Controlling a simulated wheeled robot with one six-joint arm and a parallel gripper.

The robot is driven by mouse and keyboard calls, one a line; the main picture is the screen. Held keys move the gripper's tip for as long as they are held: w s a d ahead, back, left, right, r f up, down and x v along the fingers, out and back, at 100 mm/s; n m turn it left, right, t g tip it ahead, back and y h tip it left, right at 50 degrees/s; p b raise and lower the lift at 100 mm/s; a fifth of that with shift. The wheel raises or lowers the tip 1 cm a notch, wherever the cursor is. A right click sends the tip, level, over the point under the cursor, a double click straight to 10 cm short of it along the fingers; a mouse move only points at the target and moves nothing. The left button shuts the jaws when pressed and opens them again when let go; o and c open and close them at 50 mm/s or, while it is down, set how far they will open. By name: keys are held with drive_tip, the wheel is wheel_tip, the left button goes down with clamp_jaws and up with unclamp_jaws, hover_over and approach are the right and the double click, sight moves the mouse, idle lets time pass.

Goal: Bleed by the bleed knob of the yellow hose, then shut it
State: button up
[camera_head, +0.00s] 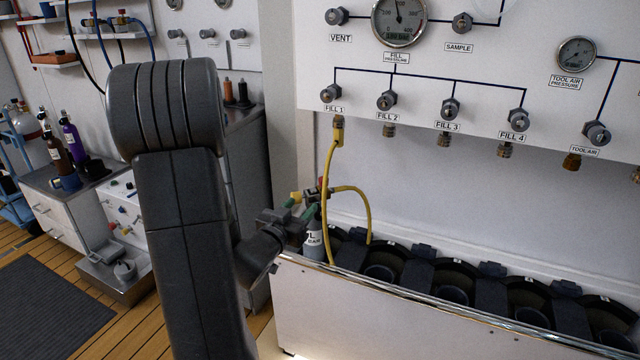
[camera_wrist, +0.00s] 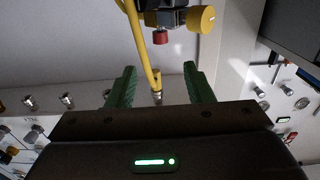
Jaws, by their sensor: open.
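The yellow hose (camera_head: 327,178) hangs from the FILL 1 outlet and runs down to a valve fitting (camera_head: 318,194) above a small grey cylinder (camera_head: 314,243) with a white label. My gripper (camera_head: 303,204) is close to this fitting. In the wrist view my gripper (camera_wrist: 158,67) has its green fingers apart, with nothing held between them. A red knob (camera_wrist: 160,37) and a larger yellow knob (camera_wrist: 200,19) show beyond the fingertips. The yellow hose (camera_wrist: 140,46) passes left of the red knob. Which knob is the bleed knob I cannot tell for certain.
The white fill panel (camera_head: 455,55) has knobs, gauges and several capped outlets. Below it, a long trough (camera_head: 400,318) holds dark sockets. A yellow hose loop (camera_head: 367,205) bends down right of the fitting. A bench with bottles stands at left.

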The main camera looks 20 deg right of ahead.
sight(321, 183)
drive_tip(key=x, duration=1.2)
drive_tip(key=shift+w+d+b, duration=0.15)
drive_tip(key=shift+w+b, duration=0.05)
drive_tip(key=shift+b, duration=0.15)
drive_tip(key=c, duration=1)
